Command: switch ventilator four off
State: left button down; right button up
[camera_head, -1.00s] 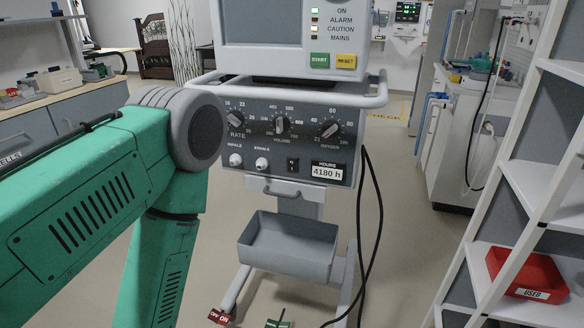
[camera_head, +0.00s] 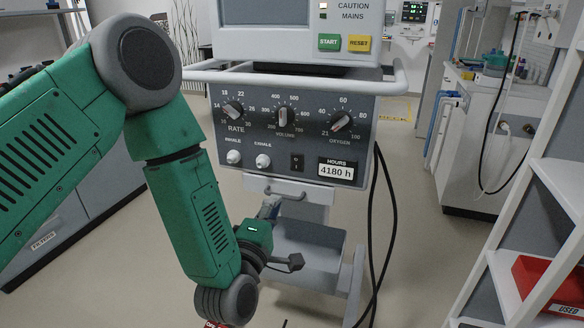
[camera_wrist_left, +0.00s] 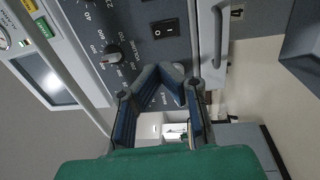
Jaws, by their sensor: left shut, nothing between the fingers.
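The ventilator's grey control panel (camera_head: 350,112) faces me in the head view, with several dials and an hours label reading 4180 h. In the left wrist view the gripper (camera_wrist_left: 163,78) is shut and empty, apart from the switch. My right gripper is out of view.
A grey tray (camera_head: 308,240) hangs under the panel, partly behind my left arm. Black cables (camera_head: 390,220) hang at the panel's right. A white shelf (camera_head: 555,190) with a red bin (camera_head: 545,285) stands at right. A white rail (camera_head: 290,84) runs above the panel.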

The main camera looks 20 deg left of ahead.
aim_at(297, 160)
pick_arm(q)
jog(key=shift+d+r, duration=0.1)
jog(key=shift+r, duration=0.05)
jog(key=w, duration=0.4)
jog(key=w+r+b, duration=0.1)
jog(key=w, duration=0.4)
jog(key=w+b, duration=0.1)
jog(key=w, duration=0.3)
jog(key=shift+w+r, duration=0.25)
jog(key=shift+w, duration=0.25)
jog(key=shift+w+r, duration=0.15)
jog(key=shift+w, duration=0.05)
